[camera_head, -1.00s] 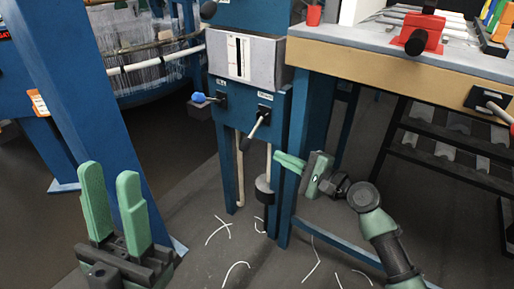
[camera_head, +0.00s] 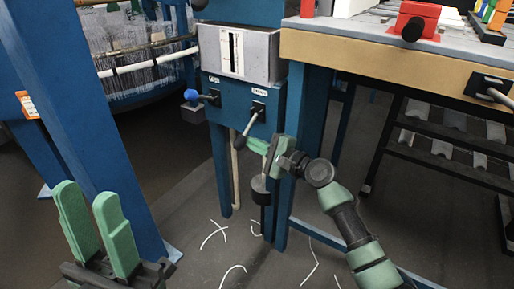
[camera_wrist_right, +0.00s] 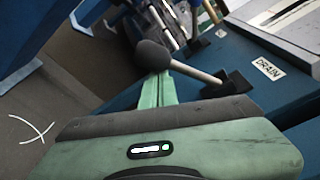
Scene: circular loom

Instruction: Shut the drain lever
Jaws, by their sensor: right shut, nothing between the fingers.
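The drain lever (camera_head: 248,125) sticks out from the blue panel of the machine post and slopes down and to the left, ending in a dark knob. In the right wrist view the lever (camera_wrist_right: 195,75) has a pale rod, a dark round knob and a DRAIN label beside its black base. My right gripper (camera_head: 254,145) is shut and empty, its green fingertips close beside the knob. In the right wrist view the fingers (camera_wrist_right: 166,90) reach just below the knob; I cannot tell whether they touch. My left gripper (camera_head: 83,194) is open and empty at the lower left, far from the lever.
A blue-knobbed lever (camera_head: 195,96) sits left of the drain lever on the same panel. A grey gauge box (camera_head: 257,55) is above. A workbench (camera_head: 390,57) with a red clamp stands to the right. A blue beam (camera_head: 75,110) rises near my left gripper.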

